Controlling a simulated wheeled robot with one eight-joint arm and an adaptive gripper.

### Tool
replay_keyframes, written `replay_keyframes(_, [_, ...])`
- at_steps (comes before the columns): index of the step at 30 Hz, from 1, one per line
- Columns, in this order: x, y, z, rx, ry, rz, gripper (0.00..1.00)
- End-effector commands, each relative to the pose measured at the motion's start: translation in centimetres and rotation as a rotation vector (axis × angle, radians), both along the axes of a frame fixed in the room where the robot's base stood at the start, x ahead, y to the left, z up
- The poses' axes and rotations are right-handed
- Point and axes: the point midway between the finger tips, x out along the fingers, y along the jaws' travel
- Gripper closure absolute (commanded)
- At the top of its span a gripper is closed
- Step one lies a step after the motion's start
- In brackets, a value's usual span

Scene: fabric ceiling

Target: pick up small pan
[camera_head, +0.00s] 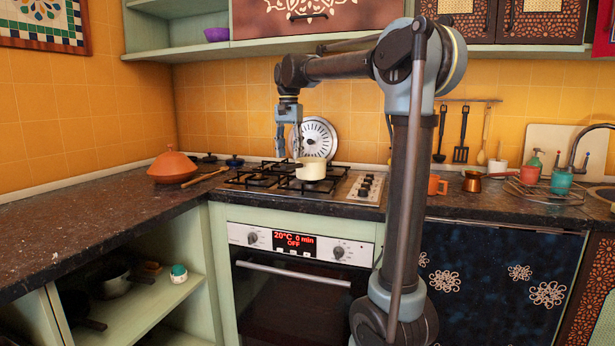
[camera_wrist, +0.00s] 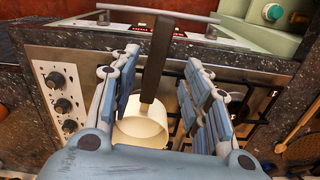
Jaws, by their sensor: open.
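The small pan (camera_head: 311,170) is cream-coloured and stands on the gas hob in the head view. In the wrist view, its pale round body (camera_wrist: 140,128) shows low in the picture, and its long dark handle runs up between the two fingers. My gripper (camera_head: 289,156) points down over the hob, just left of and above the pan in the head view. In the wrist view my gripper (camera_wrist: 162,62) is open, with a finger on each side of the handle and visible gaps. Part of the pan body is hidden by the gripper.
The gas hob (camera_head: 258,182) has black grates and a row of knobs (camera_head: 369,187). A round white-and-grey lid (camera_head: 318,137) leans on the tiled wall behind. An orange tagine (camera_head: 172,167) stands left, an orange mug (camera_head: 437,185) right. The left counter is mostly clear.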

Motion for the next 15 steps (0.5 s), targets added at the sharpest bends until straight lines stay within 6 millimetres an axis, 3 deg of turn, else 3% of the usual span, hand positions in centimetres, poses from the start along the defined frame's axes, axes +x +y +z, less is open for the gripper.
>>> replay_keyframes(5, [0.0, -0.1, -0.9, 0.000, 0.000, 0.000, 0.57])
replay_keyframes(15, [-0.1, -0.5, -5.0, 0.000, 0.000, 0.000, 0.57])
